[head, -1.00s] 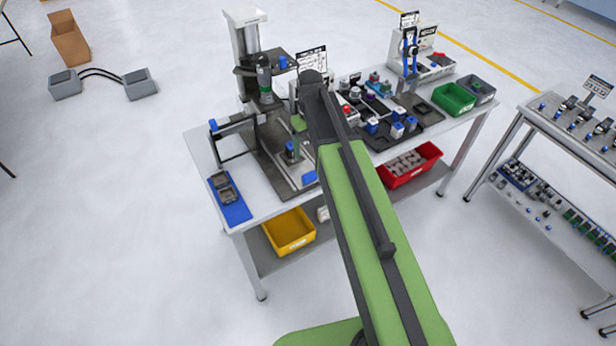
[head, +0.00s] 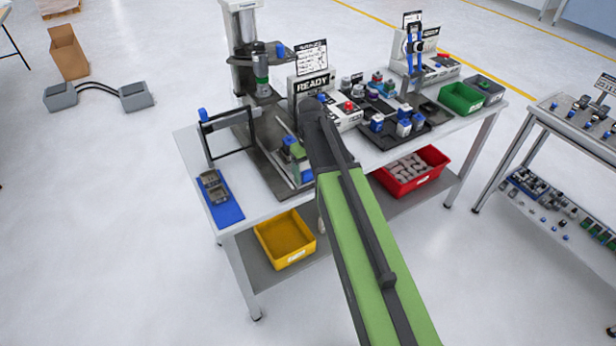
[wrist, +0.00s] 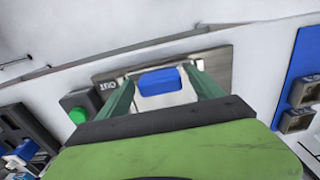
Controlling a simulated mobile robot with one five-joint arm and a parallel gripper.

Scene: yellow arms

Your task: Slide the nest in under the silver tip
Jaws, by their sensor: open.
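The press (head: 240,50) stands at the back left of the bench. Its tool head (head: 261,68) hangs over a dark base plate, and the silver tip is too small to make out clearly. The nest is partly hidden by my arm. A blue block (wrist: 163,80), which looks like its handle, sits on a pale plate in the wrist view, and blue also shows near the bench's front edge in the head view (head: 307,177). My gripper (wrist: 160,77) is open, with one green finger on each side of the blue block. I cannot tell whether they touch it.
A green button (wrist: 78,115) is left of my gripper. A blue mat (head: 226,212) with grey parts lies at the bench's left end. A black frame (head: 228,135) stands behind it. A READY sign (head: 313,85) and black part trays (head: 385,115) are to the right.

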